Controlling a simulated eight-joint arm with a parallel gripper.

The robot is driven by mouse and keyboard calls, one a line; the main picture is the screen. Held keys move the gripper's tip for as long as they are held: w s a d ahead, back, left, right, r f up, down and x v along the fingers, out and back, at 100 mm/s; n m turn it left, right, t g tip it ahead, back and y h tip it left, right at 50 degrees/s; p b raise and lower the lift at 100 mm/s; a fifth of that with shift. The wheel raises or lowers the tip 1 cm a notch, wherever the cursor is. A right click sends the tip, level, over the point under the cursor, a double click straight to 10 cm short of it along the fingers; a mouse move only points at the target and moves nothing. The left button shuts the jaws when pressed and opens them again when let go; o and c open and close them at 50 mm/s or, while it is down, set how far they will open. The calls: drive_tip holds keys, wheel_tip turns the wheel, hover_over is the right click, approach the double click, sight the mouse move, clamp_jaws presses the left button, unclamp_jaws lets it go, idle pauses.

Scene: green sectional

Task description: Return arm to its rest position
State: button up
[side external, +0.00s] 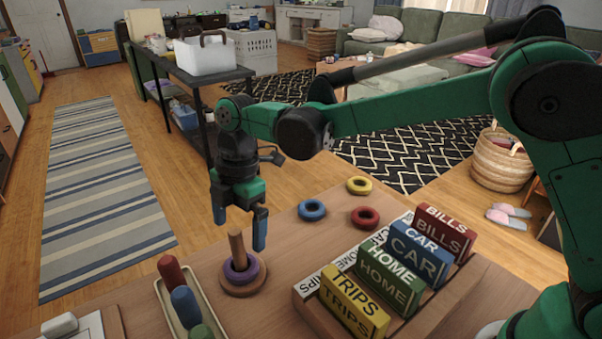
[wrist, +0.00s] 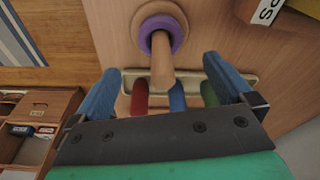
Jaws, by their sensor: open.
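My green arm reaches in from the right in the side external view. A purple ring (side external: 241,270) lies around the peg at the bottom. In the wrist view, the peg (wrist: 162,62) and the purple ring (wrist: 163,30) show ahead of the open gripper (wrist: 162,75). The peg top appears close to the fingertips, but the exact gap is unclear.
Loose blue (side external: 312,210), red (side external: 365,217) and yellow (side external: 359,185) rings lie on the table. A rack holds labelled blocks, including TRIPS (side external: 352,303) and BILLS (side external: 446,232). A tray (side external: 165,297) with red, blue and green pegs stands at the front left. Open air surrounds the gripper above.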

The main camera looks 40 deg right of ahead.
drive_tip(key=shift+r, duration=0.15)
drive_tip(key=shift+d+r, duration=0.2)
drive_tip(key=s+d+r+m+t+h, duration=0.1)
drive_tip(key=s+d+r+m+t, duration=0.1)
drive_tip(key=s+d+m+t, duration=0.2)
drive_tip(key=s+d+r+m+t, duration=0.2)
drive_tip(key=s+d+m, duration=0.5)
drive_tip(key=d+m, duration=0.6)
drive_tip(key=m+t, duration=0.1)
drive_tip(key=m, duration=0.3)
drive_tip(key=shift+s+d+r+t+h, duration=0.15)
drive_tip(key=shift+s+r+t+h, duration=0.05)
drive_tip(key=shift+s+t+h, duration=0.2)
